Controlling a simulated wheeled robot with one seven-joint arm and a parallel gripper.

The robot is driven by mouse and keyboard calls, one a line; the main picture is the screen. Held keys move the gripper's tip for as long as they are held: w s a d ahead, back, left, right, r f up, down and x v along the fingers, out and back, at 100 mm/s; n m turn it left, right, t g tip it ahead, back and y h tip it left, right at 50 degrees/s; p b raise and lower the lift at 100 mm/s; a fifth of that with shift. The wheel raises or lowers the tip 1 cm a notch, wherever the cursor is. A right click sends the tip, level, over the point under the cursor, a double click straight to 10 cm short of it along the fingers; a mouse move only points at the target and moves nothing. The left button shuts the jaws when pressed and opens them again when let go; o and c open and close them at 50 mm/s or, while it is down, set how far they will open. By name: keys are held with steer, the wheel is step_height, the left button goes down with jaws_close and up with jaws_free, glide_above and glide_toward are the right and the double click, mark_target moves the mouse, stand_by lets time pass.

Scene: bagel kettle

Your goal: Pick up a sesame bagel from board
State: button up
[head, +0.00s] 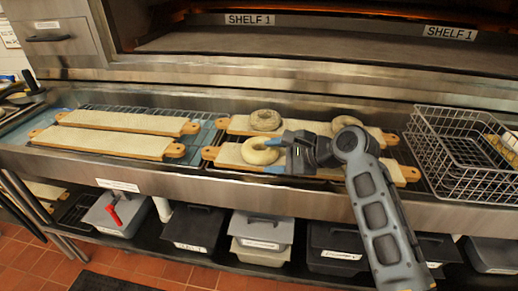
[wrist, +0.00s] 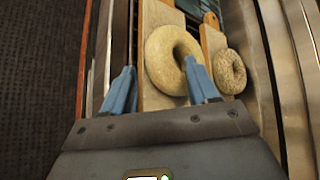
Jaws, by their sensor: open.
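A pale bagel (head: 259,152) lies on the front right wooden board (head: 228,156). A darker, speckled bagel (head: 265,120) lies on the board behind it (head: 238,124). My gripper (head: 279,153) is open and empty, just right of the pale bagel in the head view. In the wrist view, the pale bagel (wrist: 156,60) is ahead of my gripper (wrist: 160,76). The right finger overlaps its hole and near side there, while the left finger appears off the board's left edge. Contact cannot be told. The speckled bagel (wrist: 229,71) is further right.
Two empty-looking boards (head: 115,140) lie to the left. A wire basket (head: 455,160) stands at the right end of the counter. The steel front ledge (head: 190,180) runs before the boards, and an oven opening (head: 300,38) is behind. Lidded bins (head: 195,228) sit below.

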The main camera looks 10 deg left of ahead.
mark_target(267, 158)
steer(key=shift+x, duration=1.65)
steer(key=c, duration=0.9)
steer(key=shift+o, duration=0.2)
